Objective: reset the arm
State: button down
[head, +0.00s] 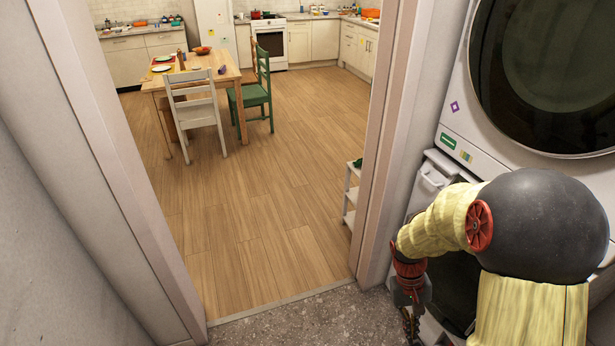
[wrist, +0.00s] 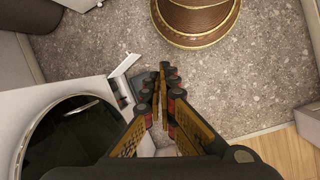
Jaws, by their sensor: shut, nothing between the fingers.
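My arm, with yellow sleeves and a dark rounded joint, reaches down at the right of the head view in front of the stacked white machines. My gripper (wrist: 170,78) points down toward the grey speckled floor in the wrist view, its black and orange fingers closed together with nothing between them. In the head view its lower part (head: 410,318) is at the bottom edge, partly cut off. The upper machine (head: 475,120) has a large dark round door. The lower machine (wrist: 35,105) shows its round door in the wrist view, left of the fingers.
A small drawer or flap (wrist: 127,66) stands out from the lower machine, close to my fingers. A doorway with a pale frame (head: 385,150) opens onto a kitchen with a wooden floor (head: 250,220), a table (head: 225,80) and chairs. A white shelf (head: 351,195) stands just past the doorway.

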jog(key=s+a+r+t, duration=0.2)
jog(key=a+r+t, duration=0.1)
jog(key=r, duration=0.6)
jog(key=s+a+r+t+y, duration=0.1)
jog(key=s+a+r+t, duration=0.2)
jog(key=r, duration=0.6)
jog(key=s+a+r+n+t, duration=0.1)
jog(key=s+a+r+t, duration=0.1)
jog(key=a+r, duration=0.4)
notch_tip(320, 180, up, 3)
jog(key=shift+s+r+t+y, duration=0.1)
jog(key=shift+s+t+y, duration=0.25)
jog(key=shift+t, duration=0.25)
jog(key=c, duration=2.2)
grip_release()
